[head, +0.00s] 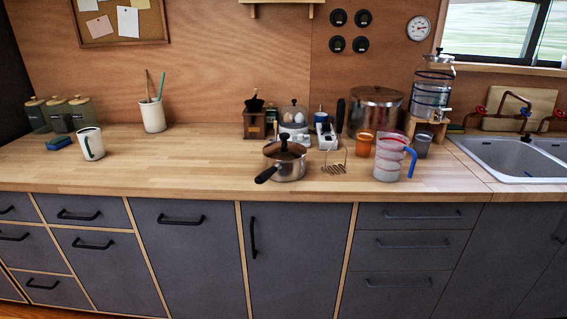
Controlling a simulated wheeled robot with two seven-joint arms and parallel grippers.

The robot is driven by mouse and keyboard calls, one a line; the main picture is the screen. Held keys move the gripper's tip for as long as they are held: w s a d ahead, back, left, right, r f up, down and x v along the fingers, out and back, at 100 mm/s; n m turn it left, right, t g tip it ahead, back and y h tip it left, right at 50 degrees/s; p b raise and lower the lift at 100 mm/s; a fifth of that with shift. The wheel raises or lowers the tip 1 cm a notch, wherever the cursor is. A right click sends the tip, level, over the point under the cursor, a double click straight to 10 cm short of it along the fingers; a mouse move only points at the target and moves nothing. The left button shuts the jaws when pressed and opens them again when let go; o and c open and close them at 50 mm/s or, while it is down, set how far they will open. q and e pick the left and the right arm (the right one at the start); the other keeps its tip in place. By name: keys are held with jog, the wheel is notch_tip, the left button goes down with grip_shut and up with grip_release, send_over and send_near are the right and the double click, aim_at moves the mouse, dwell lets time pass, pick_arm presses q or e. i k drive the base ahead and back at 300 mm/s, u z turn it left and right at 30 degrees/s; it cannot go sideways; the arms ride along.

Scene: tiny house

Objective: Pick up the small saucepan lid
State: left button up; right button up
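The small saucepan (286,170) stands on the wooden counter near its front edge, a little right of the middle of the head view. It is shiny metal with a dark handle pointing to the front left. Its lid (284,150) sits on top of the pan, dark brown with a dark knob in the middle. Neither of my grippers shows in the head view.
A wire masher (334,167) and a measuring jug with a blue handle (391,158) stand right of the saucepan. Behind it are a coffee grinder (255,121), an egg cooker (294,122) and a large pot (375,108). The counter (200,165) left of the pan is clear.

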aim_at(284, 151)
jog(key=u, duration=1.1)
jog(key=i, duration=1.05)
jog(key=z, duration=0.1)
